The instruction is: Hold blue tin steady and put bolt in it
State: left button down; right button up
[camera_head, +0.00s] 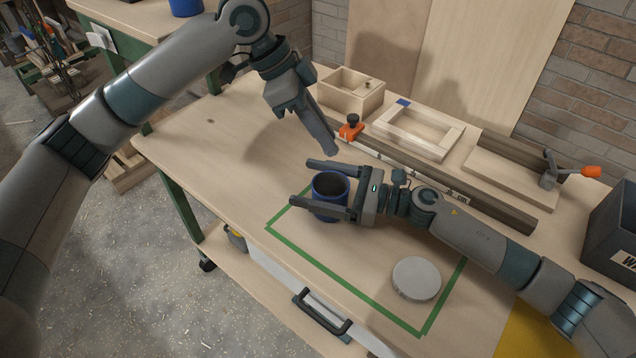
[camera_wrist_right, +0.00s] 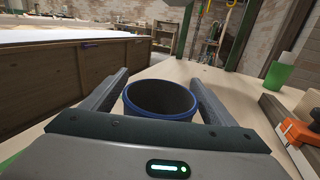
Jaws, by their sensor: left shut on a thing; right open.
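The blue tin (camera_head: 329,197) stands upright and open-topped on the workbench, at the far left corner of a green tape outline. My right gripper (camera_head: 302,182) is open, with one finger on each side of the tin. In the right wrist view the tin (camera_wrist_right: 160,101) sits between the fingers, with a gap at the left finger and little room at the right one. Its inside looks dark. My left gripper (camera_head: 331,153) is above and behind the tin, pointing down and shut. What it holds is hidden or too small to make out. I cannot see the bolt.
A grey round disc (camera_head: 417,278) lies inside the green tape outline (camera_head: 323,272). Behind are a wooden box (camera_head: 350,97), a wooden frame (camera_head: 447,138), an orange clamp (camera_head: 350,132) and a long rail (camera_head: 460,190). A dark bin (camera_head: 612,225) stands at the right.

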jog(key=c, duration=1.2)
pick_arm(q)
jog(key=shift+s+d+f+y, duration=0.1)
jog(key=shift+d+f+y, duration=0.7)
jog(key=shift+f+y, duration=0.2)
jog(key=shift+d+f+y, duration=0.15)
jog(key=shift+f+y, duration=0.35)
jog(key=shift+y, duration=0.2)
jog(key=shift+f+y, duration=0.3)
